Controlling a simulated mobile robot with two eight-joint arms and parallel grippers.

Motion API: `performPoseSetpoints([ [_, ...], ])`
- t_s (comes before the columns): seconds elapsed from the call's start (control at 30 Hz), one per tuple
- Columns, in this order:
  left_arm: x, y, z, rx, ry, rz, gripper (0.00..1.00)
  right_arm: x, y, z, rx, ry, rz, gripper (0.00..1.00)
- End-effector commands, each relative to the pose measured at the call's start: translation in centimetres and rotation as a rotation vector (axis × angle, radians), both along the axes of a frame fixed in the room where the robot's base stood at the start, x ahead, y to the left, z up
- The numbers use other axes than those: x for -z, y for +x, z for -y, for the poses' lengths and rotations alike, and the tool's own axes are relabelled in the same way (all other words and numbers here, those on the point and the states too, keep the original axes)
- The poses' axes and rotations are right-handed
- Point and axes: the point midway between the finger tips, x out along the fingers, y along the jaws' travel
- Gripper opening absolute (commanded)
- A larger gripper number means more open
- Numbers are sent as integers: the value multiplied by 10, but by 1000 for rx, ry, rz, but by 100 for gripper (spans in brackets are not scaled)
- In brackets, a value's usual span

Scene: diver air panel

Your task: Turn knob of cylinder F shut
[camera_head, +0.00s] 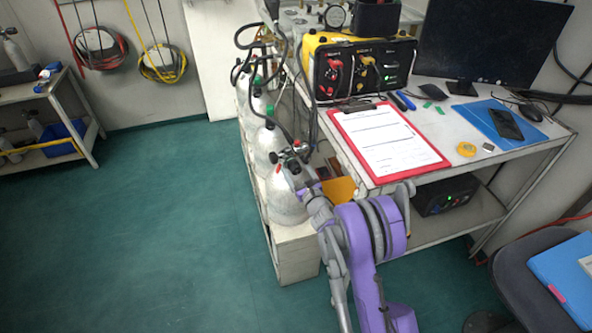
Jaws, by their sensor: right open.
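Several white gas cylinders stand in a row along the left side of the table, with black hoses on their valves. The nearest cylinder (280,203) is partly hidden by my right arm. No letter is readable, so I cannot tell which one is cylinder F. Small red parts show around the nearest valve, but I cannot make out its knob clearly. My right gripper (291,158) is open at the top of this nearest cylinder, close to the valve. I cannot tell whether it touches or surrounds a knob. My left gripper is not in view.
The table holds a red clipboard (388,143), a yellow-black panel box (362,68), a monitor (488,40) and a blue mat (487,121). A chair (522,283) stands at the lower right. The green floor (140,230) at left is clear.

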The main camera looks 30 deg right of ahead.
Motion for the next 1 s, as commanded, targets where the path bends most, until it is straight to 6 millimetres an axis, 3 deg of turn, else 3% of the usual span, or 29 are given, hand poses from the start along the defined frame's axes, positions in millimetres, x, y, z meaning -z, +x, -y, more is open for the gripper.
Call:
performPoseSetpoints([
  [0.23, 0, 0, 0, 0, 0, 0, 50, 0, 1, 0, 0, 0, 0, 81],
  [0.7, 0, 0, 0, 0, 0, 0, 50, 0, 0, 0, 0, 0, 0, 0],
  [1.0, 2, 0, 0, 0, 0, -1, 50, 0, 0, 0, 0, 35, 3, 0],
])
